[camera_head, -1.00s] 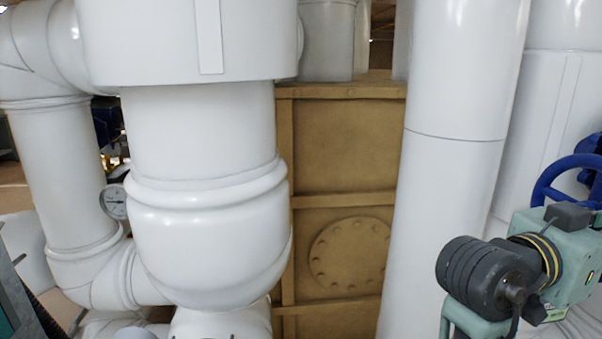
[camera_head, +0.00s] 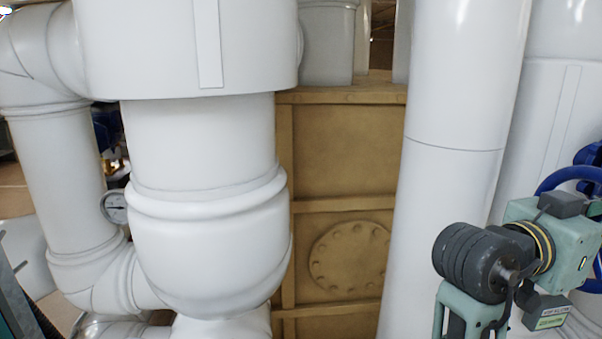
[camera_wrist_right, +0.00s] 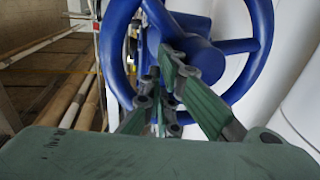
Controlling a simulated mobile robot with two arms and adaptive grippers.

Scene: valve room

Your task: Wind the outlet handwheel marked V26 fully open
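A blue handwheel (camera_head: 560,178) shows at the right edge of the head view, partly cut off and partly behind my right arm. In the right wrist view the blue handwheel (camera_wrist_right: 110,45) fills the upper middle, with its rim, spokes and hub close up. I cannot read a V26 mark on it. My right gripper (camera_wrist_right: 163,75) is in front of the wheel near its hub, with green and grey finger links angled inward. Its tips overlap the wheel in the picture; I cannot tell whether they touch or grip it. My left gripper is out of view.
Large white pipes (camera_head: 205,215) fill the left, and a tall white pipe (camera_head: 455,130) stands left of my right arm. A brown riveted panel (camera_head: 345,155) lies between them. A round gauge (camera_head: 115,206) sits at the left. Pipes close to the wheel leave little room on its right.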

